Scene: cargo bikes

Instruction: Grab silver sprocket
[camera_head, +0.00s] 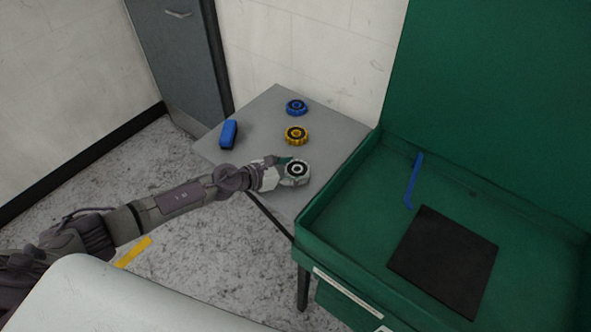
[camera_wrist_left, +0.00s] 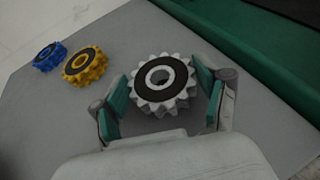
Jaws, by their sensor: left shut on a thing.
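The silver sprocket (camera_head: 298,171) is a toothed disc with a black ring on top, at the near part of the grey table. My left gripper (camera_head: 284,172) is at its left side and shut on it. In the left wrist view the sprocket (camera_wrist_left: 162,84) sits between the two green-padded fingers of the gripper (camera_wrist_left: 162,98). I cannot tell whether it is lifted off the table. My right gripper is not in view.
A yellow sprocket (camera_head: 296,135) and a blue sprocket (camera_head: 296,107) stand behind on the grey table (camera_head: 262,112), with a blue block (camera_head: 228,134) at its left. The green cargo box (camera_head: 345,262) adjoins at right, holding a black mat (camera_head: 443,260) and a blue strip (camera_head: 413,182).

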